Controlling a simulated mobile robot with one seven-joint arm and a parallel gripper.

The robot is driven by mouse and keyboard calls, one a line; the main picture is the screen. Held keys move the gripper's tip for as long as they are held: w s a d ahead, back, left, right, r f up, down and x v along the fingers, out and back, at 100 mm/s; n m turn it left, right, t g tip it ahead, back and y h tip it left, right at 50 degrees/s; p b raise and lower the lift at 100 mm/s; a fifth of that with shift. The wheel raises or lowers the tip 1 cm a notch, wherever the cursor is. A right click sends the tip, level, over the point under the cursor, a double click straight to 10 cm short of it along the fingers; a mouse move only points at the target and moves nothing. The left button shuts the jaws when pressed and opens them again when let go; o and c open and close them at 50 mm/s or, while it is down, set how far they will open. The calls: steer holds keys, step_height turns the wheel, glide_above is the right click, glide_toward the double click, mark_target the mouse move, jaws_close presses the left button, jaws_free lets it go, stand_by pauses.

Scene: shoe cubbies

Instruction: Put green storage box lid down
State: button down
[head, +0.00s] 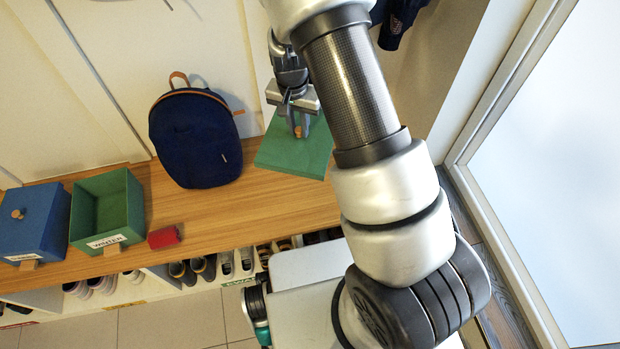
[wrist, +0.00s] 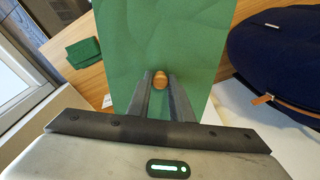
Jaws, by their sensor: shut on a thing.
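The green storage box lid (head: 290,155) is a flat green square with a small round wooden knob. My gripper (head: 298,125) is shut on the knob from above. In the wrist view, the lid (wrist: 190,35) fills the upper middle, and my gripper (wrist: 160,85) has a finger on each side of the knob (wrist: 160,79). The lid is over the wooden bench, right of the backpack; I cannot tell whether it touches the bench. The open green storage box (head: 107,208) stands lidless at the bench's left, with a white label on its front.
A dark blue backpack (head: 196,140) stands between box and lid. A blue lidded box (head: 35,222) is at far left; a small red item (head: 164,237) lies near the front edge. A dark green item (wrist: 84,52) shows in the wrist view. Shoes fill cubbies below.

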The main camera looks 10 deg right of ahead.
steer(key=shift+d+f+m+b, duration=0.35)
steer(key=shift+f+m, duration=0.25)
steer(key=shift+f, duration=2.9)
steer(key=shift+d+f+m+b, duration=0.4)
steer(key=shift+f+m, duration=0.2)
steer(key=shift+f, duration=2.9)
steer(key=shift+d+f+m+b, duration=0.35)
steer(key=shift+f+m, duration=0.25)
steer(key=shift+f, duration=2.9)
steer(key=shift+f, duration=0.2)
steer(key=c, duration=1.6)
jaws_free()
steer(key=shift+r, duration=0.1)
